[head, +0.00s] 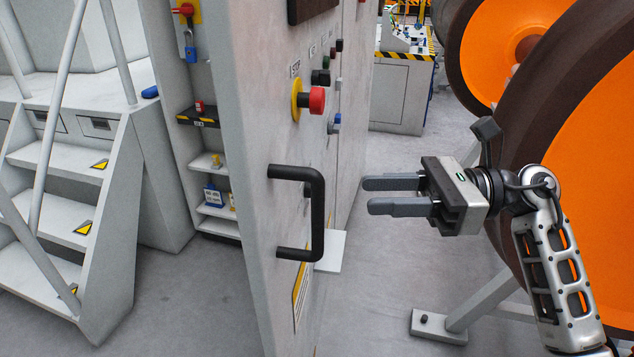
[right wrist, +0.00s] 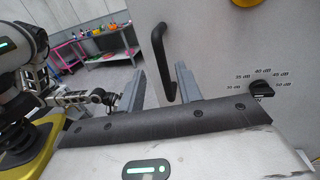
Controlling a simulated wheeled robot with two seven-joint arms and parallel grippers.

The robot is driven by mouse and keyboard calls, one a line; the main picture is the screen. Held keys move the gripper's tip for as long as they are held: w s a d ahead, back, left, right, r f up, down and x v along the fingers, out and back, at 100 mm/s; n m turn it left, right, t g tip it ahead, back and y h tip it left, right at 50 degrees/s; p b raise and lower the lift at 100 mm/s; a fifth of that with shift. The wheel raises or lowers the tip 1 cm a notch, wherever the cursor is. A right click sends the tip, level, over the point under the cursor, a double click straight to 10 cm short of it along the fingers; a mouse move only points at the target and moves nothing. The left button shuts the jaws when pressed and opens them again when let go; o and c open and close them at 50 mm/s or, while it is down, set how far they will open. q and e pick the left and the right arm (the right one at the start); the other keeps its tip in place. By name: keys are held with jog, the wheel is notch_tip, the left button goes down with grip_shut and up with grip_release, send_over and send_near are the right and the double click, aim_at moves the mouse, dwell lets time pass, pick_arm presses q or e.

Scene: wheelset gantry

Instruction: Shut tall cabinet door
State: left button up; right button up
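The tall cabinet door (head: 262,130) stands open in the head view, seen nearly edge-on, with cabinet shelves showing to its left. Its black bar handle (head: 318,212) is on the face turned to the right. My right gripper (head: 368,195) is open and empty, to the right of the handle and apart from it, its fingers pointing left toward the door. In the right wrist view, the handle (right wrist: 159,60) shows ahead between the two spread fingers. My left arm shows at the left of that view, its gripper (right wrist: 100,98) small and unclear.
A red emergency button (head: 317,100) and several knobs stick out of the door above the handle. Grey steps (head: 60,205) with railings stand at the left. Large orange wheels (head: 575,130) stand close behind my right arm.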

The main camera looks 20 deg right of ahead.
jog(key=p+x, duration=0.2)
jog(key=x, duration=0.7)
grip_shut()
